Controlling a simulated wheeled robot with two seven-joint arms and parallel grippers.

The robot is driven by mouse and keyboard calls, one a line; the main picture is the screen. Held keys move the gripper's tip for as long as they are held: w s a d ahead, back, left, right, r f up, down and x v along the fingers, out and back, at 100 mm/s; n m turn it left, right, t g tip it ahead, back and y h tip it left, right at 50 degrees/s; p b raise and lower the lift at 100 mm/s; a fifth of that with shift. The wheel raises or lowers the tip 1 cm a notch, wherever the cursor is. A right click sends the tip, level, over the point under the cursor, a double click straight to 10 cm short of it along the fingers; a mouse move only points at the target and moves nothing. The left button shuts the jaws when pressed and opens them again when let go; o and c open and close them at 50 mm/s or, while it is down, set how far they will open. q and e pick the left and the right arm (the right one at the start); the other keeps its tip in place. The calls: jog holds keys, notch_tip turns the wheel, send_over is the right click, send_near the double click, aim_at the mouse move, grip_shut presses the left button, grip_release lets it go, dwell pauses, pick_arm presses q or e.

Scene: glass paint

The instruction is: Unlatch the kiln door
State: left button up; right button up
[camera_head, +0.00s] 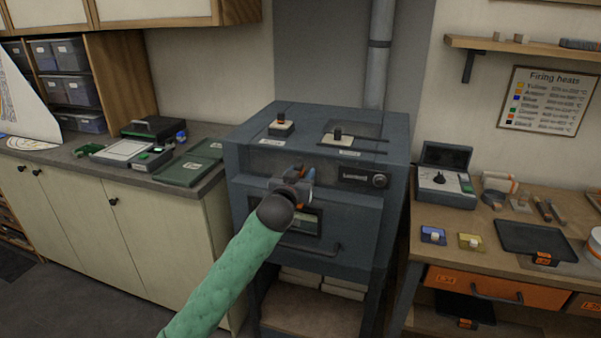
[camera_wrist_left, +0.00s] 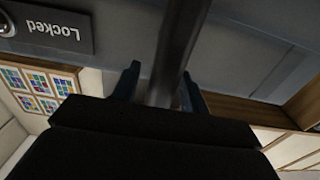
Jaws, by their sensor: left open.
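The blue-grey kiln (camera_head: 240,165) stands in the middle of the head view, its door facing me with a small window (camera_head: 306,222) and a bar handle (camera_head: 318,249). A dark plate reading "Locked" (camera_head: 356,178) is on its front, right of my gripper; it shows upside down in the left wrist view (camera_wrist_left: 48,28). My left gripper (camera_head: 304,178) is at the kiln front, above the window. In the left wrist view its open fingers (camera_wrist_left: 161,72) stand either side of a dark bar (camera_wrist_left: 183,28), seemingly the latch lever. Contact cannot be told. My gripper hides this bar in the head view.
Two knob-like pieces (camera_head: 281,127) sit on the kiln top. A cabinet counter (camera_head: 100,168) with a green case and boxes is on the left. A wooden workbench (camera_head: 425,240) with a control box (camera_head: 445,183) and a dark tray (camera_head: 535,239) is on the right.

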pick_arm(q)
grip_shut()
